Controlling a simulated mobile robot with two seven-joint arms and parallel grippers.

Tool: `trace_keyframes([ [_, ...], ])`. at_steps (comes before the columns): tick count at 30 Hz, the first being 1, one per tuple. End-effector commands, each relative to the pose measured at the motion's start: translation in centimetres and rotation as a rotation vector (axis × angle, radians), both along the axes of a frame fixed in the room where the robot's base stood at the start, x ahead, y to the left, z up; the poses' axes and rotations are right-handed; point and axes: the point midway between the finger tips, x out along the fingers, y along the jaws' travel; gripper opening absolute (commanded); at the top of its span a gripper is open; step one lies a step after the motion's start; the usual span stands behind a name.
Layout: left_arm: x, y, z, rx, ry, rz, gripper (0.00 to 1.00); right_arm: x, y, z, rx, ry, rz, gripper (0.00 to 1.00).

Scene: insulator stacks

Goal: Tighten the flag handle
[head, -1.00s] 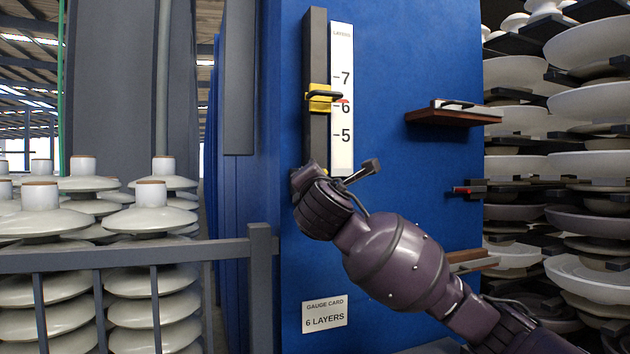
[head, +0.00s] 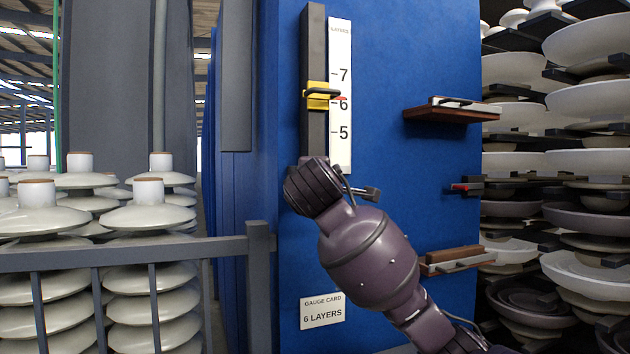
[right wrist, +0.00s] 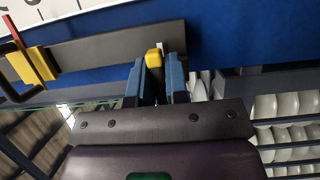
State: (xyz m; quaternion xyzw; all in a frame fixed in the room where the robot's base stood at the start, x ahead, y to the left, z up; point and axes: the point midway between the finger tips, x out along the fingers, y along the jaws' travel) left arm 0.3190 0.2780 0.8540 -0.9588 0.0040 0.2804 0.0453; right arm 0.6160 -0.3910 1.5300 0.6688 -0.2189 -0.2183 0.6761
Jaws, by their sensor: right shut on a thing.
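In the right wrist view, a small handle with a yellow end (right wrist: 154,58) and a dark shank sits at the end of the dark rail. My right gripper (right wrist: 154,82) is shut on this handle, with one blue finger on each side of it. In the head view, my right wrist covers the lower end of the rail (head: 314,125) and hides the handle and fingertips. A yellow slider (head: 318,95) with a red pointer sits higher on the rail, with the pointer just above 6 on the white scale (head: 340,150). The slider also shows in the right wrist view (right wrist: 36,64). My left gripper is out of view.
The blue panel (head: 390,60) carries a gauge card (head: 323,311) reading 6 LAYERS. Two brown shelves, an upper (head: 450,114) and a lower (head: 450,265), and a small red-and-black fitting (head: 466,188) stick out at right. A grey railing (head: 130,252) and insulator stacks stand at left.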

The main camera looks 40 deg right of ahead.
Motion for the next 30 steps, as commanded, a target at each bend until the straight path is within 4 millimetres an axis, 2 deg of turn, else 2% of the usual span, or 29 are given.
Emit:
trace_keyframes([
  [16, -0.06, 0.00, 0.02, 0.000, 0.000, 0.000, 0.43, 0.01, 0.01, -0.08, 0.026, -0.005, 0.000, 0.00],
  [17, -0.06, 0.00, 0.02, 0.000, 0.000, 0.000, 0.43, 0.01, 0.01, -0.08, 0.026, -0.005, 0.000, 0.16],
  [21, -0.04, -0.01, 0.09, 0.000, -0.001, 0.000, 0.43, 0.01, 0.01, -0.07, 0.025, -0.005, 0.000, 0.38],
  [30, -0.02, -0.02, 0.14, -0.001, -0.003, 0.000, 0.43, -0.08, 0.07, -0.04, 0.024, -0.005, 0.000, 0.38],
])
